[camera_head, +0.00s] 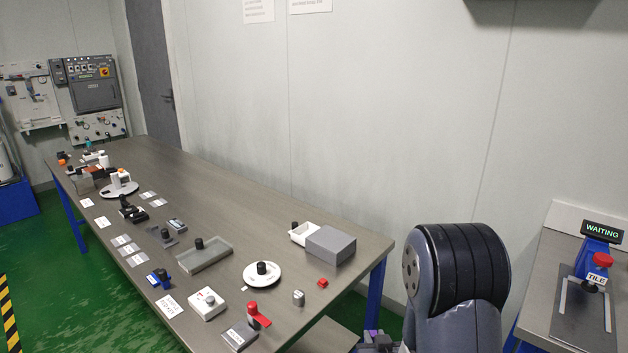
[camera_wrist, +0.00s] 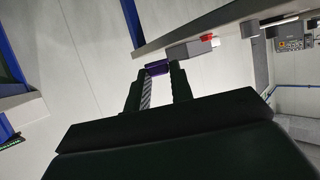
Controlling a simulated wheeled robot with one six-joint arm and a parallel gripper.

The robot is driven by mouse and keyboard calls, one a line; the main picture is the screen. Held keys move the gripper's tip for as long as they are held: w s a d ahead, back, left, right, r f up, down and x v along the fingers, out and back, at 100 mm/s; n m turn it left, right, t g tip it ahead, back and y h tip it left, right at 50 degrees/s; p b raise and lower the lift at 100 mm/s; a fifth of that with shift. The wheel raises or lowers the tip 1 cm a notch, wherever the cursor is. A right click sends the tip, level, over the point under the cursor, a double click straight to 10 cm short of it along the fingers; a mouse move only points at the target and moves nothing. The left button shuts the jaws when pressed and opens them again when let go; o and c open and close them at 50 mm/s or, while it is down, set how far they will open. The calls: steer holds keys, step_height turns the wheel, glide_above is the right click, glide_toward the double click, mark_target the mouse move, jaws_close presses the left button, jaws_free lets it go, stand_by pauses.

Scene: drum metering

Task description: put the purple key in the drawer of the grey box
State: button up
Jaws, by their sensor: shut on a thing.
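The purple key (camera_wrist: 158,68) is held between the fingertips of my gripper (camera_wrist: 160,76) in the wrist view. A little purple (camera_head: 371,334) shows at the bottom edge of the head view, where most of my gripper is cut off. The grey box (camera_head: 331,246) sits near the right end of the long table. Its white drawer (camera_head: 303,237) sticks out on the left side and looks open, with a dark knob at its outer end. My gripper is apart from the box, off the table's near right end.
The long table (camera_head: 270,209) carries several items. A red block (camera_head: 322,282), a small grey cylinder (camera_head: 298,298) and a white round dish (camera_head: 263,280) are near the box. A red-handled piece (camera_head: 258,318) stands at the front. Another bench (camera_head: 548,268) is at right.

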steer(key=d, duration=0.1)
step_height(320, 180, up, 8)
steer(key=r+n+g+y, duration=0.1)
steer(key=n+g+y, duration=0.3)
steer(key=n+y, duration=0.5)
glide_above(244, 339)
steer(key=shift+f, duration=0.25)
step_height(244, 339, down, 9)
steer(key=shift+r, duration=0.15)
steer(key=shift+f, duration=0.5)
steer(key=shift+f+b, duration=0.2)
steer(key=shift+b, duration=0.25)
